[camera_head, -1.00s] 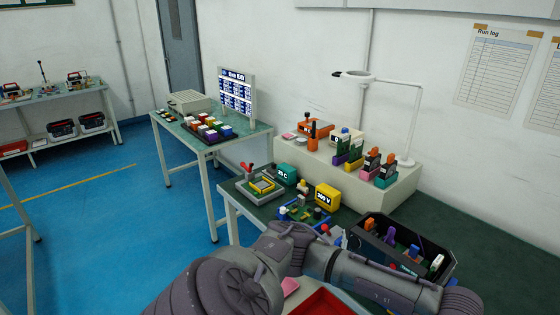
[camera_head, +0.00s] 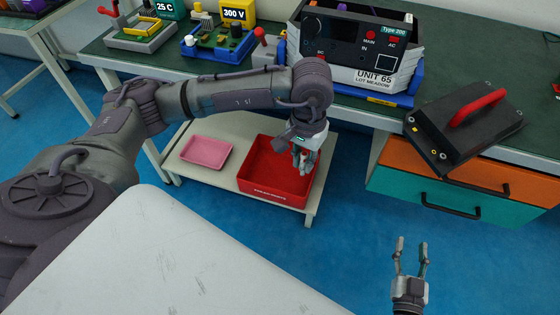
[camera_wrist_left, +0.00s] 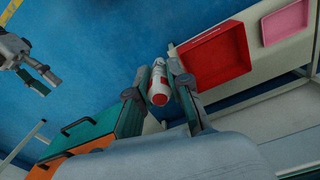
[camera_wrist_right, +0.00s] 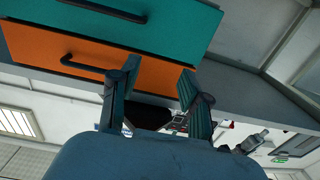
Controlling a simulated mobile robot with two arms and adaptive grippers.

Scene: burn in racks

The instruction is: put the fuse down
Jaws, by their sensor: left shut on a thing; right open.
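The fuse (camera_wrist_left: 158,82), a white cylinder with red end and red marks, is between the fingers of my left gripper (camera_wrist_left: 153,86) in the left wrist view. In the head view my left gripper (camera_head: 303,158) points down over the right part of the red tray (camera_head: 268,172), and the fuse is hardly distinguishable there. In the left wrist view the red tray (camera_wrist_left: 213,58) shows beside the fuse; the height between them is hard to tell. My right gripper (camera_head: 410,258) is open and empty over the blue floor, right of the tray.
A pink tray (camera_head: 206,152) lies left of the red one on the same low shelf (camera_head: 208,184). The bench above carries the Unit 65 box (camera_head: 356,50) and a black panel with a red handle (camera_head: 465,125). Orange and teal drawers (camera_head: 440,192) stand to the right.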

